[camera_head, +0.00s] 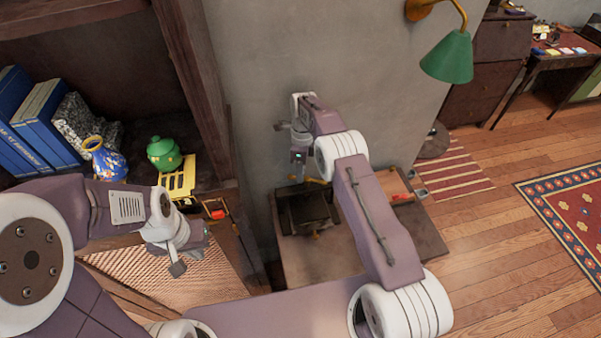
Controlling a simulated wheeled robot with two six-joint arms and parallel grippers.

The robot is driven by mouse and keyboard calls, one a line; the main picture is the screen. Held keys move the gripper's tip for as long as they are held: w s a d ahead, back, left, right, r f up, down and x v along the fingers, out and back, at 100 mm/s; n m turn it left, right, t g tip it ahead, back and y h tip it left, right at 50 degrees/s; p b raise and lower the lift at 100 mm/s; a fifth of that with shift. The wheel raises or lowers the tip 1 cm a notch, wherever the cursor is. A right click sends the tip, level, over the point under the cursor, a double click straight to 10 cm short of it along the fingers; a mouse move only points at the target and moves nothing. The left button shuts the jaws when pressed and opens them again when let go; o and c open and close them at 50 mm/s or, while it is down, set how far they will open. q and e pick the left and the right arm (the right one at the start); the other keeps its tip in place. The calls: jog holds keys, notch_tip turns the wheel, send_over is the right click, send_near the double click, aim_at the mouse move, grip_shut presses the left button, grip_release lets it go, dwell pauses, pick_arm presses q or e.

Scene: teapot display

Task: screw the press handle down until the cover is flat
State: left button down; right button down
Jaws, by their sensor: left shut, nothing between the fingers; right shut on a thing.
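The dark press (305,211) stands on the brown table below the wall lamp, with its top partly hidden by my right gripper. A small brass-coloured piece of the press handle (319,181) shows at its top. My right gripper (299,179) points down from above and is shut on the press handle. The cover's tilt is too small and dark to tell. My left gripper (178,269) is shut and empty, in front of the shelf and apart from the press.
A green teapot (163,153), a blue vase (105,161) and blue books (37,118) stand on the shelf at left. A green lamp (447,58) hangs from the wall. The table (330,258) is bare in front of the press.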

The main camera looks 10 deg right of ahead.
jog(key=shift+w+r, duration=0.15)
jog(key=c, duration=1.5)
grip_release()
jog(key=shift+a, duration=0.1)
jog(key=r+b, duration=0.1)
jog(key=r, duration=0.3)
jog(key=shift+d, duration=0.2)
jog(key=s+d+r+b, duration=0.4)
jog(key=s+d+r, duration=0.2)
jog(key=s+d, duration=0.2)
jog(key=shift+r, duration=0.4)
